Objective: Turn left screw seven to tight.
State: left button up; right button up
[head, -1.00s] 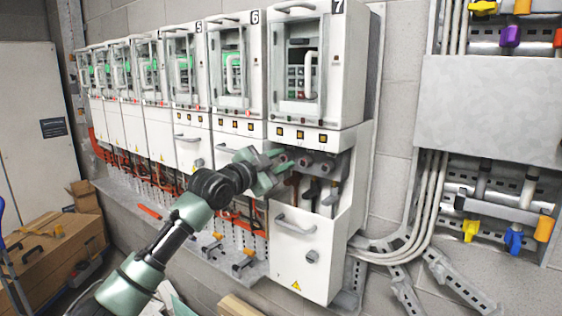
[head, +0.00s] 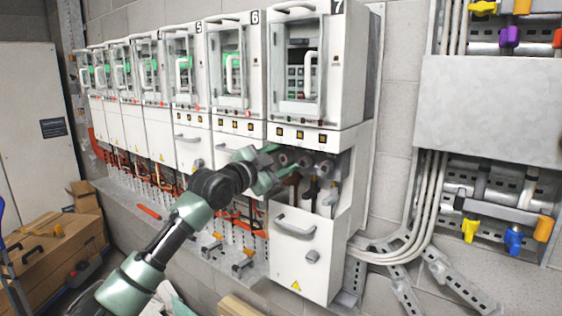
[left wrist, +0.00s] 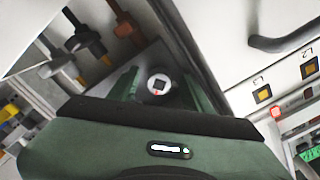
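Cabinet seven (head: 318,85) is the nearest white cabinet, with its lower compartment uncovered. In it is a row of round grey screws; the left screw (head: 283,160) is at my left gripper (head: 277,160). In the left wrist view the left screw (left wrist: 159,85) shows a pale round face with a dark square socket and a small red mark at its lower edge. The green fingers of the left gripper (left wrist: 160,92) stand apart on either side of it, with gaps. The middle screw (head: 305,162) and right screw (head: 326,167) are free. My right gripper is not in view.
Below the screws hang brown, black and grey cable ends (left wrist: 85,35). A cover with a handle (head: 296,227) closes the cabinet's lower front. Cabinet six (head: 238,125) adjoins on the left. Grey conduits (head: 425,210) run down the wall on the right.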

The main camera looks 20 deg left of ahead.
pick_arm(q)
jog(key=shift+s+f, duration=0.15)
jog(key=b+v, duration=0.3)
jog(key=v, duration=0.4)
jog(key=shift+s+b, duration=0.25)
jog(key=shift+b, duration=0.1)
